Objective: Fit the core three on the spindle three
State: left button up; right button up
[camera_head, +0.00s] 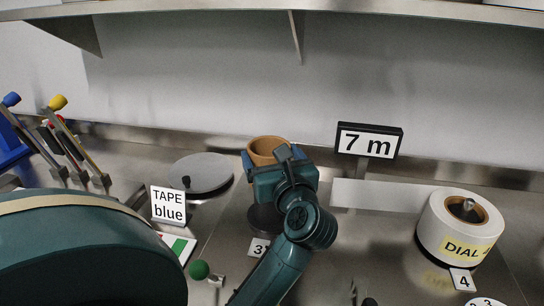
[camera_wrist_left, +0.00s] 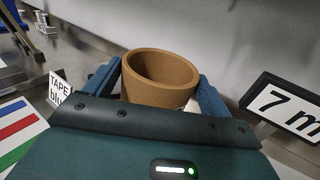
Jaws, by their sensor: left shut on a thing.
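The core three, a brown cardboard ring (camera_head: 266,146), is held upright between the fingers of my left gripper (camera_head: 269,158). In the left wrist view the brown ring (camera_wrist_left: 160,80) shows its open top, with a blue finger on each side of it. My left gripper is shut on it. The spindle three's dark round base (camera_head: 264,219) shows beneath the gripper, behind the number 3 card (camera_head: 259,248). Its post is hidden by my gripper, so I cannot tell whether the ring is around it or above it. My right gripper is not in view.
A white roll (camera_head: 458,228) marked DIAL stands on the right behind a number 4 card (camera_head: 463,280). A 7 m sign (camera_head: 369,142) stands behind. A grey disc (camera_head: 201,172) and a TAPE blue sign (camera_head: 168,206) are on the left, with levers (camera_head: 70,135) beyond.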

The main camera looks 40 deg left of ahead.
pick_arm(q)
jog(key=shift+s+d, duration=0.1)
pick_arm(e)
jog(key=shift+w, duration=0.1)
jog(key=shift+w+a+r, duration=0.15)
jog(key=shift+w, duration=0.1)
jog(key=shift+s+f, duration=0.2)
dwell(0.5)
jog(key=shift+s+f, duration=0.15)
pick_arm(q)
jog(key=shift+f+b, duration=0.3)
jog(key=shift+b, duration=0.2)
jog(key=shift+f+b, duration=0.3)
jog(key=shift+f, duration=0.15)
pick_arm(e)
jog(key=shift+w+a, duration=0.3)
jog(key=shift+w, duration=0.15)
pick_arm(q)
jog(key=shift+f, duration=0.2)
